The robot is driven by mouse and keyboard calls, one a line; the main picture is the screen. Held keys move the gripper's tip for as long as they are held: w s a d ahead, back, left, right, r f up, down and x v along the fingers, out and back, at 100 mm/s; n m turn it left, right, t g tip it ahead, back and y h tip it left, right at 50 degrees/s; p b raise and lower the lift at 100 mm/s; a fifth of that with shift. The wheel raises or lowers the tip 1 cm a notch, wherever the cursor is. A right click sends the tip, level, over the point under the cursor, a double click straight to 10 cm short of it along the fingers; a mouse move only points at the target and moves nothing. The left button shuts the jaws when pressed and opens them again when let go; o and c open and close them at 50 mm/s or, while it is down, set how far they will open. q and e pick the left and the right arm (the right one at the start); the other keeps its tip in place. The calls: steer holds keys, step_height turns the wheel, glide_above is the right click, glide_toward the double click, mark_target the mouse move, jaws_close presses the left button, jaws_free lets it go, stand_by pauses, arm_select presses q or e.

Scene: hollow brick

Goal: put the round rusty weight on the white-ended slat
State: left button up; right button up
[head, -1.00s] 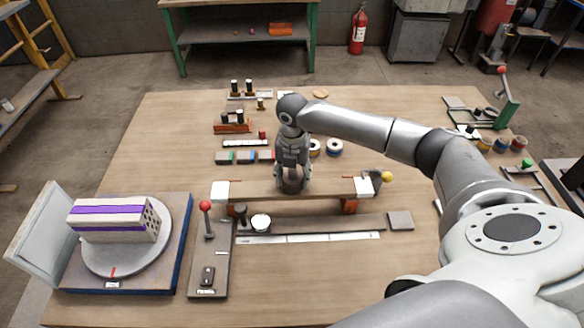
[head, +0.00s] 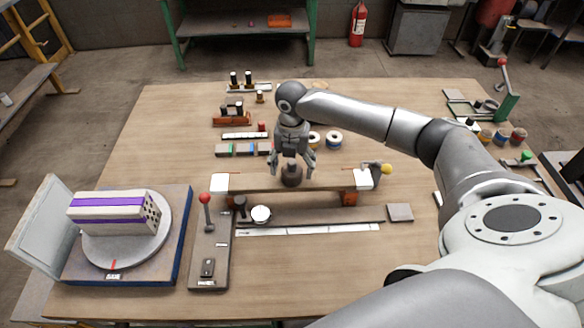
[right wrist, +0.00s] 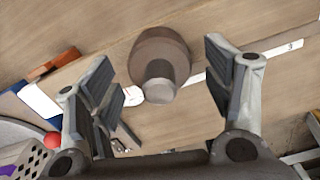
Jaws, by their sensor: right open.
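The round rusty weight (head: 291,178), dark brown with a narrower knob on top, stands upright on the middle of the white-ended slat (head: 245,185). The slat is a long wooden strip with a white block at each end, raised on reddish supports. My right gripper (head: 292,170) is open, with one finger on each side of the weight's upper part. In the right wrist view the weight (right wrist: 160,62) sits between the spread fingers, with visible gaps on both sides. My left gripper is not in view.
In front of the slat are a lever board with a red knob (head: 205,198), a round white-topped piece (head: 261,215) and a long white strip (head: 310,230). A hollow brick (head: 115,213) sits on a turntable at left. Spools (head: 333,139) and small blocks lie behind.

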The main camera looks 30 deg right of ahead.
mark_target(292, 162)
step_height(292, 162, up, 11)
steer(key=shift+r+b, duration=0.1)
steer(key=shift+b, duration=0.75)
